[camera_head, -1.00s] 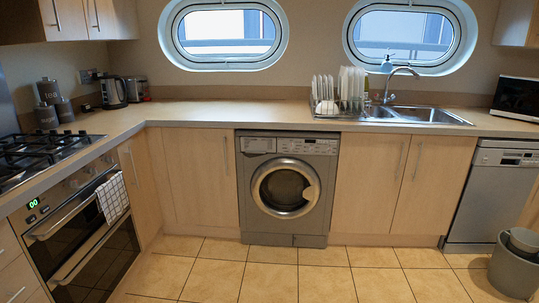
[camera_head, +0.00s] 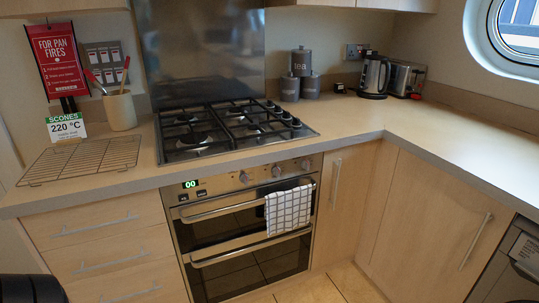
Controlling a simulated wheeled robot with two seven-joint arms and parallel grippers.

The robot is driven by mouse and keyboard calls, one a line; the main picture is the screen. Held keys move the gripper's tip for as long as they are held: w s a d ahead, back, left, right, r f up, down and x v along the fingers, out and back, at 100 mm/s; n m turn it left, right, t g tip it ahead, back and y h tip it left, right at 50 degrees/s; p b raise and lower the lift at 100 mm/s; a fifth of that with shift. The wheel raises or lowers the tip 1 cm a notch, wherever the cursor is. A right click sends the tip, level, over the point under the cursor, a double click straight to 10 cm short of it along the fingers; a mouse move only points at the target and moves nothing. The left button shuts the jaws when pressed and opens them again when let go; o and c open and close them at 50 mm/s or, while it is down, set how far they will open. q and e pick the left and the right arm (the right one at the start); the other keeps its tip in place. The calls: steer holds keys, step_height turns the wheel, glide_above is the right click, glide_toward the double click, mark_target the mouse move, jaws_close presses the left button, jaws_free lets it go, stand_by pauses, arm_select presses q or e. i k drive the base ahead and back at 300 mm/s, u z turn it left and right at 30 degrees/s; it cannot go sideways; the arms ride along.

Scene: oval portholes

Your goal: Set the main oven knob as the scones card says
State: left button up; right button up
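The scones card (camera_head: 66,126) stands on the counter left of the hob and reads "SCONES 220 °C", with smaller text below that I cannot read. The oven (camera_head: 250,225) is built in under the hob, with two doors and a green "00" display (camera_head: 190,184) at the left of its panel. Three round silver knobs show on the panel: a left knob (camera_head: 245,177), a middle knob (camera_head: 276,171) and a right knob (camera_head: 305,165). Their markings and settings are too small to read. Neither of my grippers is in view.
A checked towel (camera_head: 289,210) hangs over the upper oven handle below the knobs. A wire rack (camera_head: 82,162) and a utensil pot (camera_head: 120,110) are left of the gas hob (camera_head: 235,128). Canisters and a kettle (camera_head: 374,76) stand at the back. The right counter is clear.

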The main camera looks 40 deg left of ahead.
mark_target(305, 164)
steer(key=u, duration=1.2)
steer(key=i, duration=1.05)
steer(key=u, duration=0.9)
